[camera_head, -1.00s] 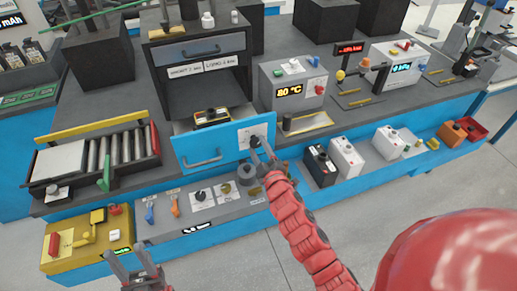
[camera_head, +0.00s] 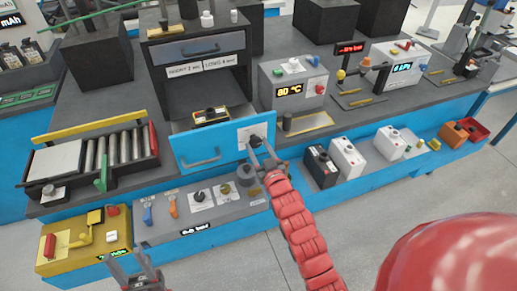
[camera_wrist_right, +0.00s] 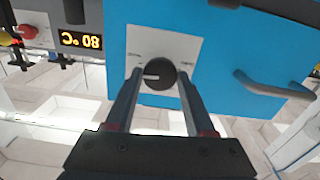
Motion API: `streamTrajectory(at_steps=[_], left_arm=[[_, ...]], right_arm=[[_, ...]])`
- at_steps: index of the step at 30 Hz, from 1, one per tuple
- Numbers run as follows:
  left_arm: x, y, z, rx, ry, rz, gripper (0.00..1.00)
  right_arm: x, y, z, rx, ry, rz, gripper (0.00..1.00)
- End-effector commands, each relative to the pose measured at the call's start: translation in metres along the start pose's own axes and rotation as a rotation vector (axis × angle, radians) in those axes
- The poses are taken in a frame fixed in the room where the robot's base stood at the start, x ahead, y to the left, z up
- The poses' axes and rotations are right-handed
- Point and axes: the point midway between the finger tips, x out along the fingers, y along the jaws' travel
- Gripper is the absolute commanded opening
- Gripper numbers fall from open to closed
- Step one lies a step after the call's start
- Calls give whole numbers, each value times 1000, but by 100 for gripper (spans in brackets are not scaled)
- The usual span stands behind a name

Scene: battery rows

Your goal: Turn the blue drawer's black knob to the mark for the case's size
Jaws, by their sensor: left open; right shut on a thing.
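The blue drawer (camera_head: 190,152) stands pulled out of the dark cabinet. A dark case with a yellow edge (camera_head: 211,117) sits inside it. The black knob (camera_wrist_right: 158,78) is on a white plate (camera_wrist_right: 172,40) on the drawer front. In the wrist view, which is upside down, its white pointer line points left. Faint marks on the plate are too small to read. My right gripper (camera_wrist_right: 160,84) is shut on the knob, one finger on each side. It also shows at the knob in the head view (camera_head: 264,157). My left gripper (camera_head: 135,275) is open and empty at the bottom left, away from the drawer.
A grey box reading 80 °C (camera_head: 290,85) stands right of the drawer. A roller tray (camera_head: 115,148) is at the left. A grey panel with knobs (camera_head: 180,215) lies below. White and black batteries (camera_head: 347,158) stand at right.

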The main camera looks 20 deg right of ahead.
Motion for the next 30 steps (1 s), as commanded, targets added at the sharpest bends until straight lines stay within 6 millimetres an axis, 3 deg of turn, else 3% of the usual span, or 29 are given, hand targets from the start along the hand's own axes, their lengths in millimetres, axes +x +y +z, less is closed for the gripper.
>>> streamTrajectory(at_steps=[21, 22, 27, 30], left_arm=[[-3, 0, 1, 0, 0, 0, 50], [-3, 0, 1, 0, 0, 0, 50], [-3, 0, 0, 0, 0, 0, 50], [-3, 0, 1, 0, 0, 0, 50]], right_arm=[[0, 0, 4, 78, -9, 1, 0], [0, 0, 4, 78, -9, 1, 58], [0, 0, 2, 77, -6, 1, 85], [0, 0, 2, 77, -5, 1, 85]])
